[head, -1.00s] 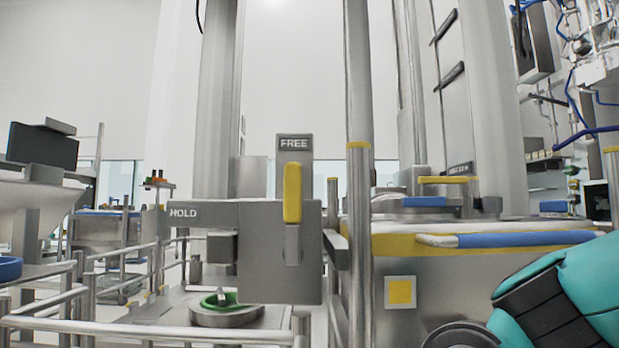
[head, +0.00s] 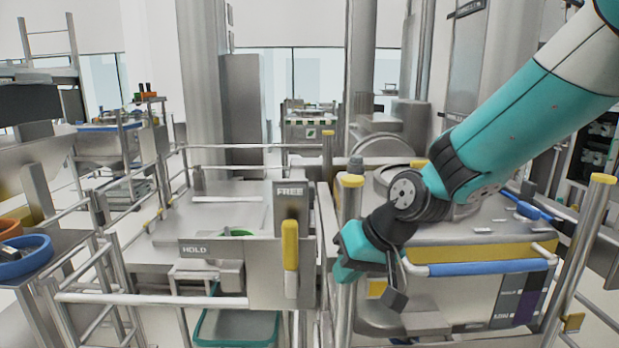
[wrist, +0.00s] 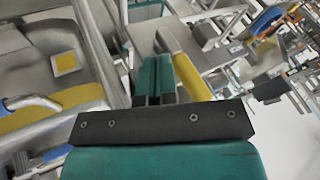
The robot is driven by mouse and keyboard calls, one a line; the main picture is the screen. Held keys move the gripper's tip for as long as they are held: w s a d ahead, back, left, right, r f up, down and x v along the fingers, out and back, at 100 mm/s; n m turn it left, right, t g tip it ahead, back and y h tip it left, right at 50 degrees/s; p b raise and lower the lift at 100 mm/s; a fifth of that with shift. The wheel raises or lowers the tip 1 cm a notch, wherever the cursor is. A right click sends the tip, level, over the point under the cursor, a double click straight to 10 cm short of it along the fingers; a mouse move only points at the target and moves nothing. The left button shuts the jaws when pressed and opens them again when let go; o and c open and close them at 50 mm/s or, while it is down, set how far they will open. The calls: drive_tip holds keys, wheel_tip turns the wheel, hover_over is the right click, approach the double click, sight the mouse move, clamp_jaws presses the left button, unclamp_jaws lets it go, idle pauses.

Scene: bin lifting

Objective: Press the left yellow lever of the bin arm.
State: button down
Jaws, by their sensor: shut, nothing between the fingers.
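The yellow lever (head: 290,246) stands upright on a grey metal block (head: 264,262) marked HOLD, just below a FREE plate (head: 290,205). My gripper (head: 348,262) is to the right of the lever in the head view, with a visible gap between them there. In the wrist view my gripper's teal fingers (wrist: 155,78) are shut together and empty. The yellow lever (wrist: 192,76) shows close beside the fingertips on their right. I cannot tell from the wrist view whether they touch.
A steel post (head: 350,205) with a yellow band stands beside my gripper. Right of it is a large bin housing with a yellow band and blue handle (head: 490,267). Steel rails (head: 150,298) cross the front left. A teal bin (head: 236,328) sits below the block.

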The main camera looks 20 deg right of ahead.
drive_tip(key=w+d+r+m+t+p, duration=0.1)
drive_tip(key=w+d+r+p, duration=0.3)
drive_tip(key=r+p, duration=0.4)
drive_tip(key=shift+w+d+r+m+t+h, duration=0.3)
drive_tip(key=shift+r+m, duration=0.1)
drive_tip(key=shift+m, duration=0.2)
drive_tip(key=shift+a+f, duration=0.1)
drive_tip(key=p, duration=0.4)
approach(291, 257)
drive_tip(key=w+d+f, duration=0.2)
drive_tip(key=w+f, duration=0.2)
drive_tip(key=shift+w+a, duration=0.15)
drive_tip(key=shift+a, duration=0.7)
drive_tip(key=shift+w+r, duration=0.1)
